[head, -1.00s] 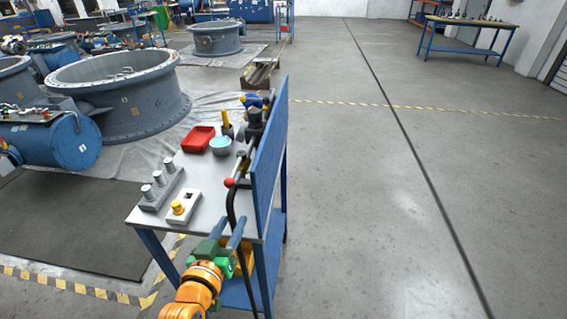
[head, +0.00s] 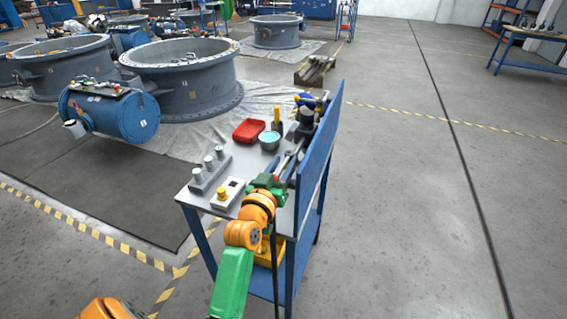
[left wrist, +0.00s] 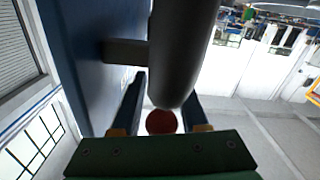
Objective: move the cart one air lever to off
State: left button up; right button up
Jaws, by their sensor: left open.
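The cart (head: 312,170) has a grey top and a blue upright panel on its right side. My left gripper (head: 284,167) is over the cart top, close beside the panel. It is open, with its two blue fingers apart. In the left wrist view, the red ball knob of the lever (left wrist: 161,122) shows between the fingers (left wrist: 160,105), near the gripper's green body. A dark round pipe (left wrist: 184,45) with a stub to the blue panel (left wrist: 75,65) hides part of the lever. My right gripper is out of view.
On the cart top are a red tray (head: 249,130), a cyan-topped bowl (head: 269,140), a grey block with several knobs (head: 210,172) and a box with a yellow button (head: 227,194). The floor right is clear.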

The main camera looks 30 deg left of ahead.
pick_arm(q)
jog(key=shift+w, duration=0.1)
grip_shut()
dwell(1.4)
